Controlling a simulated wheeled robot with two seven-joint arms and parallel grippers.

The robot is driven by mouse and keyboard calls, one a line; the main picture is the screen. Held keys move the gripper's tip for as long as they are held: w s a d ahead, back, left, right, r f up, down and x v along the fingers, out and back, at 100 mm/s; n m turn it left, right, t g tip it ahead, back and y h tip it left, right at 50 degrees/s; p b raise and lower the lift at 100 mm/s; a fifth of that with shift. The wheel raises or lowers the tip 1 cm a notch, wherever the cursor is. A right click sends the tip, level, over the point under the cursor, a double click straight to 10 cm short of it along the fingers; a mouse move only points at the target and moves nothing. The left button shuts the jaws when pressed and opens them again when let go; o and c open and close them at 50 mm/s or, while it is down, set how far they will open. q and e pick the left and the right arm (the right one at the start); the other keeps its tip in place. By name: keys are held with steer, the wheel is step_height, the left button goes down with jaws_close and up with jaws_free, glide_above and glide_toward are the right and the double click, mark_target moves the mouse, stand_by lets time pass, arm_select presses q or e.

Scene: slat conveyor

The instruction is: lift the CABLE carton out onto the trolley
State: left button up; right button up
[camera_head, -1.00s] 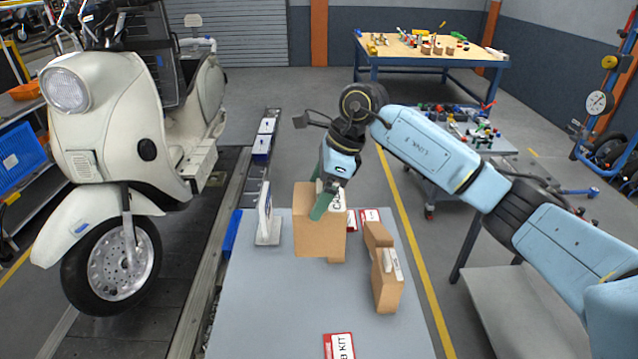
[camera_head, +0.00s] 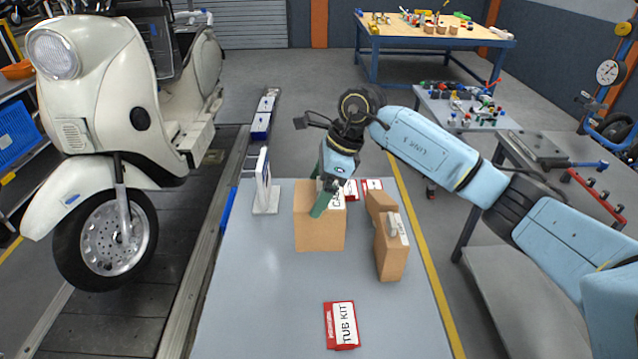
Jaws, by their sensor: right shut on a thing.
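My right gripper (camera_head: 321,206), with green fingers, is shut on a brown carton (camera_head: 319,231). The white label on its top is partly covered by the fingers; only its first letters show, fitting CABLE. The carton is upright over a grey tabletop (camera_head: 270,310); I cannot tell whether its bottom clears the surface. Another brown carton (camera_head: 391,253) with a white label stands just to its right, apart from it. A grey-topped wheeled trolley (camera_head: 440,118) with small coloured parts stands at back right. My left gripper is not in view.
A white upright panel (camera_head: 264,182) stands at the left. A cream scooter (camera_head: 100,110) stands at left. The front-left tabletop is clear.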

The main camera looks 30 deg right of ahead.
steer(key=shift+f+b, duration=1.95)
steer(key=shift+f, duration=0.9)
steer(key=shift+f+b, duration=0.25)
steer(key=shift+b, duration=0.1)
steer(key=shift+f, duration=0.35)
steer(key=o, duration=1)
steer(key=v, duration=1.3)
steer(key=shift+r+b, duration=0.3)
steer(key=shift+b, duration=0.1)
